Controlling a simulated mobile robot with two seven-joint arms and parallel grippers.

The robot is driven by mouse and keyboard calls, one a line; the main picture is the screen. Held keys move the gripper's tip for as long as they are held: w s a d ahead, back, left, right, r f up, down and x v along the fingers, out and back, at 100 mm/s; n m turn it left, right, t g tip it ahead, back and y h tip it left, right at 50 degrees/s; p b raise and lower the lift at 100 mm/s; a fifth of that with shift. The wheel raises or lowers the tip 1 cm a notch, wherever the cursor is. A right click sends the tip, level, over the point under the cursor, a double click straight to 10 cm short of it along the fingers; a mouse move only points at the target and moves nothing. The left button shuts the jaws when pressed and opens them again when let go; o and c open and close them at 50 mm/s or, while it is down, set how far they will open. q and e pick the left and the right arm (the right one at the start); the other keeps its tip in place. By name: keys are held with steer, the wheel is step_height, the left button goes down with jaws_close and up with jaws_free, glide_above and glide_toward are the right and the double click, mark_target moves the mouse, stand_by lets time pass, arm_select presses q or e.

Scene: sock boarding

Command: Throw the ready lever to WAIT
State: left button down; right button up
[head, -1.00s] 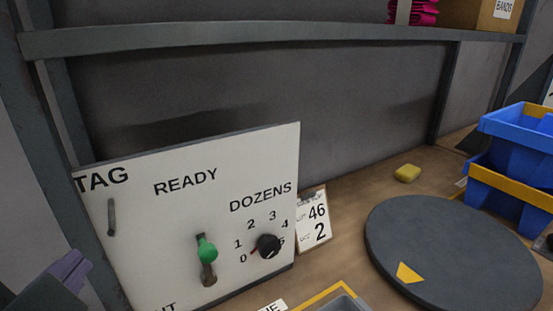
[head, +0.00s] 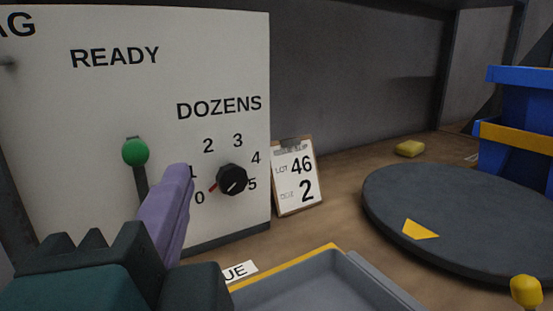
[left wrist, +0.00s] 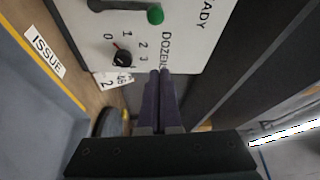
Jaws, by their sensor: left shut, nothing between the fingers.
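The ready lever is a dark stem with a green knob (head: 135,152), under the word READY on a white panel (head: 105,105). The knob is at the upper end of the stem, whose lower part is hidden behind my left gripper. The knob also shows at the top of the left wrist view (left wrist: 155,14). No WAIT label is readable. My left gripper (head: 184,172) has purple fingers, shut and empty. In the head view its tips are right of and below the knob, apart from it. The wrist view shows the fingertips (left wrist: 159,72) together. My right gripper is out of view.
The black DOZENS dial (head: 232,179) is close right of my fingertips, its red mark between 0 and 1. A clipboard card (head: 297,178) reading 46 and 2 stands beside the panel. A grey tray (head: 330,282), round dark turntable (head: 460,215) and blue bins (head: 515,150) lie rightward.

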arm_select(q)
steer(key=w+a+p, duration=0.2)
steer(key=w, duration=0.8)
steer(key=s+a, duration=0.2)
steer(key=a, duration=0.1)
steer(key=shift+s+a, duration=0.1)
steer(key=shift+a, duration=0.1)
